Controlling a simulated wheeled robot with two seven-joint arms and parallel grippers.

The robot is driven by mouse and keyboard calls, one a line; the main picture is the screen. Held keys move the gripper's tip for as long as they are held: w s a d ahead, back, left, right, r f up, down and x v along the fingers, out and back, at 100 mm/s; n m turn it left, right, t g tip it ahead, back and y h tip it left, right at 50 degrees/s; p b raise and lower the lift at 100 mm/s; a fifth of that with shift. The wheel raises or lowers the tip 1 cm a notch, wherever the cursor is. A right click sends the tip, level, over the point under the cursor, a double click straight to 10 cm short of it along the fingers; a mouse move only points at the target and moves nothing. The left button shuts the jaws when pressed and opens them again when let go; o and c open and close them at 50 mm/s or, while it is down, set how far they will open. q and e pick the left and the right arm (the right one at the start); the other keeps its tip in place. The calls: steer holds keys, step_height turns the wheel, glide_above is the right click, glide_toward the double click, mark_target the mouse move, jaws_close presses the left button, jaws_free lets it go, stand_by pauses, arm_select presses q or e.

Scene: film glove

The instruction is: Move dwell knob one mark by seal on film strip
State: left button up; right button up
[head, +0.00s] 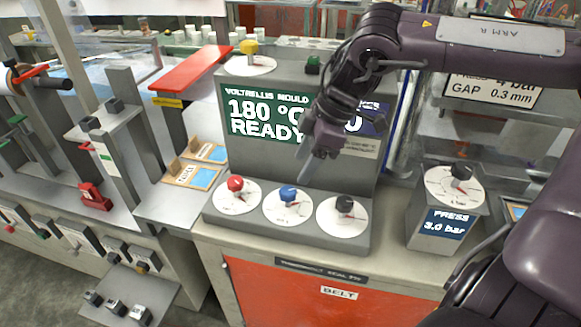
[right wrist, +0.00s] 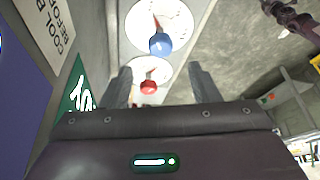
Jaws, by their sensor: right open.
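A grey sealing console has three white dials along its front. They carry a red knob (head: 236,184), a blue knob (head: 288,193) and a black knob (head: 345,204). I cannot read which is the dwell knob. Two small trays with blue strips, possibly the film samples (head: 205,178), lie left of the console. My right gripper (head: 314,165) is open and empty, above and behind the blue and black dials, pointing down. In the right wrist view the red knob (right wrist: 148,88) shows between its fingers, beyond them, and the blue knob (right wrist: 160,44) above. My left gripper is out of view.
The console's screen (head: 262,118) reads 180 °C READY and is partly hidden by my right arm. A press unit (head: 443,222) with a black knob and 3.0 bar display stands at right. A yellow knob (head: 248,47) tops the console.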

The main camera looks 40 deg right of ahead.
mark_target(288, 190)
steer(key=x, duration=0.6)
steer(key=shift+a+f, duration=0.1)
steer(key=shift+a, duration=0.05)
steer(key=shift+w+f, duration=0.1)
steer(key=shift+f, duration=0.25)
steer(key=shift+a+f, duration=0.1)
steer(key=shift+f, duration=0.1)
steer(key=shift+a, duration=0.1)
steer(key=c, duration=1)
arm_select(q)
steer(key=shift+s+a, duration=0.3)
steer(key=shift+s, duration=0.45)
arm_select(e)
steer(key=shift+o, duration=0.2)
